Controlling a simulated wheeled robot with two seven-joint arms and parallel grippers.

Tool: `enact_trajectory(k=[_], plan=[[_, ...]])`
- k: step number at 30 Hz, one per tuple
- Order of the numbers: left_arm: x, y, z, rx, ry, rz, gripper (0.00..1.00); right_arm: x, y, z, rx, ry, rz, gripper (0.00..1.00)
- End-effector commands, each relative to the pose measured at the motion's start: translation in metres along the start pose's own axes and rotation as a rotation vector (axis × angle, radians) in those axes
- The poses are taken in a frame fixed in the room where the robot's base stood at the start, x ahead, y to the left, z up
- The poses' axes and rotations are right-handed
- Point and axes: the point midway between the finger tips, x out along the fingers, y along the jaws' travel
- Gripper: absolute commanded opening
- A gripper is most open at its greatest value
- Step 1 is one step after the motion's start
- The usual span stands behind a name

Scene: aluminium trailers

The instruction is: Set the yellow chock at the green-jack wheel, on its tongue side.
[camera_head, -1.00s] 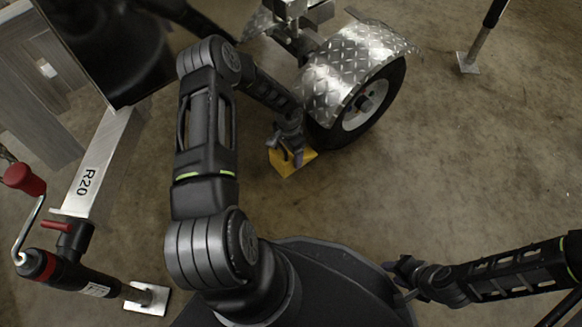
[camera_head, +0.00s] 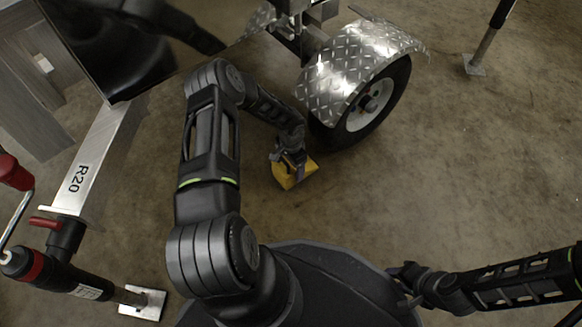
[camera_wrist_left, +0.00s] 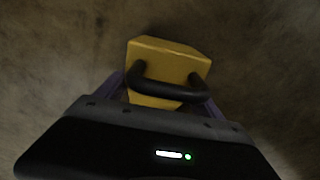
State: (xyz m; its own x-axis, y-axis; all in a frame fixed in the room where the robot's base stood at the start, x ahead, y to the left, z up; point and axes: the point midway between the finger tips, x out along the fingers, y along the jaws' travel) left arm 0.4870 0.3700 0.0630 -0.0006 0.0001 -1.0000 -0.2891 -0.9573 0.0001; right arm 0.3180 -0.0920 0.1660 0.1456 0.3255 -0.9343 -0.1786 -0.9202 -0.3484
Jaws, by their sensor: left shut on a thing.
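The yellow chock (camera_head: 300,178) is near the floor, just in front and to the left of a trailer wheel (camera_head: 366,107) under a diamond-plate fender (camera_head: 350,65). A small gap seems to show between chock and tyre. My left gripper (camera_head: 289,158) reaches down from the left and is shut on the chock. In the left wrist view, the chock (camera_wrist_left: 165,55) sits between the fingers, with its black handle (camera_wrist_left: 170,90) across them. I cannot tell whether it touches the floor. My right gripper (camera_head: 408,284) is low at the right, away from the chock. No green jack shows clearly.
A red-handled jack (camera_head: 70,275) stands at lower left by a beam marked R20 (camera_head: 85,165). Another leg with a foot plate (camera_head: 474,64) stands at upper right. The floor (camera_head: 440,180) right of the wheel is clear.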

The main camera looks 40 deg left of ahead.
Motion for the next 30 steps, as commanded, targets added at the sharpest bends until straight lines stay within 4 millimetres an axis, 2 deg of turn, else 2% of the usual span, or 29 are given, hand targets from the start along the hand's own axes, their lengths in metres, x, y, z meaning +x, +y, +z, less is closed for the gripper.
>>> enact_trajectory(k=[9, 10, 18, 26, 30], plan=[[0.002, 0.000, -0.001, 0.000, 0.002, -0.001, 0.04, 0.003, 0.001, -0.001, 0.000, 0.001, 0.000, 0.36], [0.002, 0.000, 0.000, -0.001, 0.001, 0.000, 0.79, 0.002, 0.001, -0.001, 0.001, 0.001, -0.001, 0.36], [0.001, 0.000, 0.000, 0.000, 0.001, 0.000, 0.99, 0.001, 0.001, -0.001, 0.000, 0.001, 0.000, 0.36], [0.000, 0.000, 0.000, 0.000, 0.000, 0.000, 0.99, 0.000, 0.000, -0.001, 0.000, 0.001, 0.000, 0.36], [-0.009, -0.001, 0.000, 0.000, 0.001, -0.001, 0.99, -0.005, -0.002, 0.000, 0.000, 0.001, 0.001, 0.36]])
